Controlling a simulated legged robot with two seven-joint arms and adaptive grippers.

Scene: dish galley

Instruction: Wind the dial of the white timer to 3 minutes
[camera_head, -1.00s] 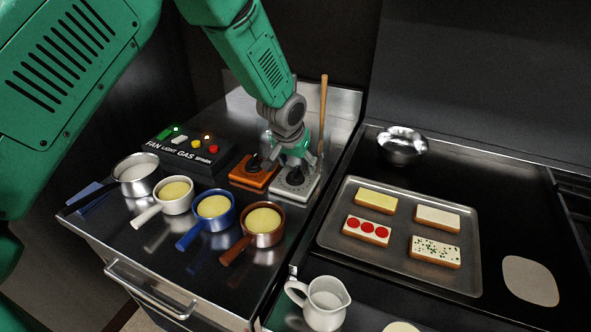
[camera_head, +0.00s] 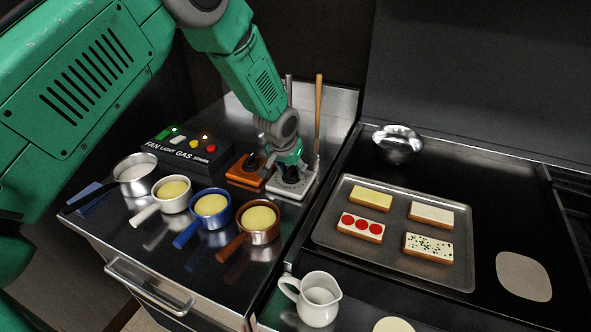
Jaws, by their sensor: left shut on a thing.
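The white timer (camera_head: 292,190) lies on the steel counter, right of an orange timer (camera_head: 242,179). My left gripper (camera_head: 289,172) points down over the white timer, shut on its dark dial (camera_head: 291,175). The fingers hide much of the dial, and its setting cannot be read. The orange timer has a dark knob and stands close beside the white one. My right gripper is not in view.
A control box (camera_head: 185,150) with coloured buttons stands behind several pans, including a blue pan (camera_head: 211,208). A wooden-handled tool (camera_head: 318,110) stands close behind the white timer. A tray (camera_head: 330,235) of toasts and a white jug (camera_head: 317,300) are to the right.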

